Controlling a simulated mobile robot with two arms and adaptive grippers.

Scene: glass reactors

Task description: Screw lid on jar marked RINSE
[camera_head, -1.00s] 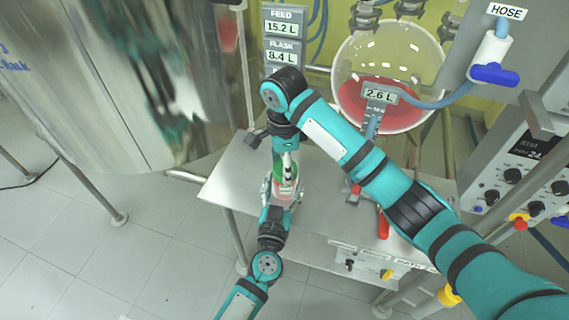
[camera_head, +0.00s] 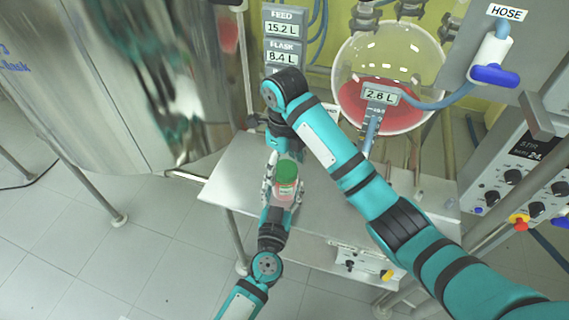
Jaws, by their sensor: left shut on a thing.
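A small jar (camera_head: 286,189) with a pale label stands at the left side of the steel table. The label is too small to read. A green lid (camera_head: 287,172) sits on the jar's mouth; I cannot tell how tightly. My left gripper (camera_head: 283,191) comes from below and is shut around the jar, with fingers at its sides. My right gripper (camera_head: 286,150) is just behind and above the lid, apart from it as far as I can see. Its fingers are mostly hidden by my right wrist, so their opening does not show.
The steel table (camera_head: 240,170) has bare room left of the jar. A round glass vessel with red liquid (camera_head: 385,105) stands behind, with a 2.6 L display. A large steel tank (camera_head: 120,90) is at left. A control box (camera_head: 520,170) and hose holder (camera_head: 492,55) are at right.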

